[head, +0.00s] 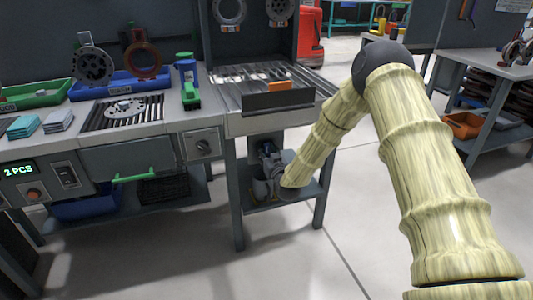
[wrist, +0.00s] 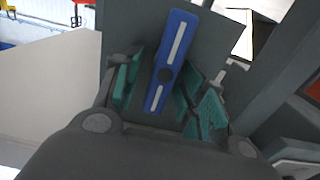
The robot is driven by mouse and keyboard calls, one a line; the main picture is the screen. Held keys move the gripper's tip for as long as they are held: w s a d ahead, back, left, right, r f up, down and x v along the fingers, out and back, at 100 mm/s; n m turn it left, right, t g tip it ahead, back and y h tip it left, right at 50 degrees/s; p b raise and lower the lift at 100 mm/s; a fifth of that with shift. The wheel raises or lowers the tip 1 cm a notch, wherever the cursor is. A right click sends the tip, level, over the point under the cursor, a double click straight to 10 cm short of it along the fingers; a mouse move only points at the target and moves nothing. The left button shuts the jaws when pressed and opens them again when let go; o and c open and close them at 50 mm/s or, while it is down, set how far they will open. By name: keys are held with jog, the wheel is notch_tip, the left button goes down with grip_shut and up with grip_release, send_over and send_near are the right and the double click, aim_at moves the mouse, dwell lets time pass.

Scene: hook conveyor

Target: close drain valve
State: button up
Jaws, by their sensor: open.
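The drain valve's blue lever handle (wrist: 172,55), with a white stripe along it and a dark round hub, shows close up in the wrist view. It runs lengthwise, tilted slightly to the right at its top. My gripper (wrist: 163,88) is open, with teal pads on either side of the lever's lower half; I cannot tell whether a pad touches it. In the head view my gripper (head: 270,178) reaches under the workbench, and a small blue part (head: 267,150), likely the valve, shows just behind it. The valve body is mostly hidden.
The workbench (head: 205,118) stands above my gripper, with legs and a lower shelf (head: 300,192) close around it. The floor (head: 310,260) in front is clear.

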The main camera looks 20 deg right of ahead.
grip_shut()
jog(key=shift+m, duration=0.3)
jog(key=m, duration=0.3)
jog(key=shift+d, duration=0.25)
jog(key=m, duration=0.4)
jog(key=shift+w+d+f, duration=0.1)
jog(key=shift+d+f, duration=0.1)
jog(key=shift+d, duration=0.05)
jog(key=shift+d+f+m+b, duration=0.15)
jog(key=shift+m+b, duration=0.45)
jog(key=shift+m, duration=1.15)
jog(key=shift+f+m+b, duration=0.2)
jog(key=shift+m+b, duration=0.35)
jog(key=shift+m, duration=1.15)
jog(key=shift+d+f+m+b, duration=0.15)
jog(key=shift+m+b, duration=0.45)
jog(key=shift+m, duration=1.15)
